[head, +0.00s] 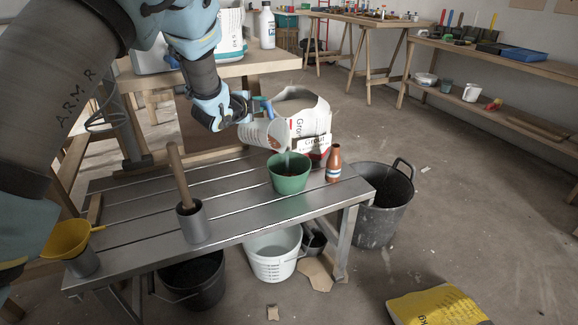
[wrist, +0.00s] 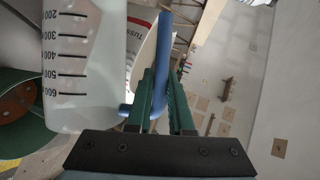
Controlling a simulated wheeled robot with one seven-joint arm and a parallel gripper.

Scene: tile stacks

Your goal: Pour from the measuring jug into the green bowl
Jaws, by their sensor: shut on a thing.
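The measuring jug (head: 256,132) is a pale, see-through vessel with a blue handle. My gripper (head: 251,106) is shut on that handle and holds the jug in the air, tilted, its mouth toward the green bowl (head: 289,183) just below and to the right. In the wrist view the handle (wrist: 166,55) runs between the green fingers of my gripper (wrist: 160,90), and the jug wall (wrist: 85,75) shows black volume marks. The bowl stands upright on the slatted metal bench. Something brownish shows inside it, also in the wrist view (wrist: 20,135). The jug's inside is mostly hidden.
A brown bottle (head: 333,165) stands close right of the bowl. A metal pot with a wooden-handled tool (head: 193,222) and a yellow funnel (head: 67,239) are to the left. An open grout bag (head: 318,125) is behind. Buckets stand under and beside the bench (head: 240,222).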

